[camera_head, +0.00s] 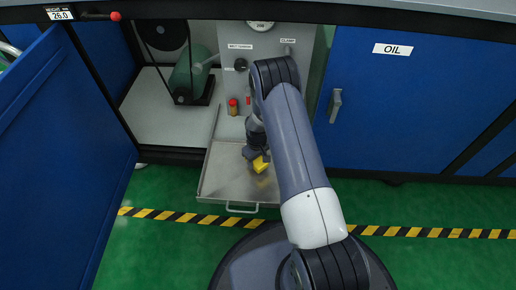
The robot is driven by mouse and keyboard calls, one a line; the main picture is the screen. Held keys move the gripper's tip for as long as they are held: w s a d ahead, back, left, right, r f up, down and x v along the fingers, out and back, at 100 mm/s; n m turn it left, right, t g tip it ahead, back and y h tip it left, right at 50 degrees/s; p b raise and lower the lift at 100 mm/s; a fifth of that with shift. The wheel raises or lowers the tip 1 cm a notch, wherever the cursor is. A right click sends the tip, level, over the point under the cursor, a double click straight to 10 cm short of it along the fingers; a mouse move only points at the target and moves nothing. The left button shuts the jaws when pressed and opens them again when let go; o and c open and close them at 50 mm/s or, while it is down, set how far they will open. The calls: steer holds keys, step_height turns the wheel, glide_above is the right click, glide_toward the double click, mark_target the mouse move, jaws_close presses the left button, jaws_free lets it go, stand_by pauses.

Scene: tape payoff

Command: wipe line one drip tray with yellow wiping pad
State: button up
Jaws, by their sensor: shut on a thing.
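The drip tray (222,184) is a shallow grey metal drawer, pulled out from the open cabinet bay, with a handle at its front. The yellow wiping pad (260,164) is over the tray's right half, in the jaws of my gripper (257,157). The gripper is shut on it and points down into the tray. My arm hides the tray's right side and part of the gripper. I cannot tell whether the pad touches the tray floor.
An open blue door (65,165) stands at the left. A green motor (190,78) sits inside the bay. A small red-capped bottle (233,107) stands behind the tray. A closed blue door labelled OIL (400,110) is at the right. Striped tape (165,215) crosses the green floor.

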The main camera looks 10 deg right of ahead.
steer(key=shift+r+p, duration=1.4)
steer(key=shift+r, duration=1.35)
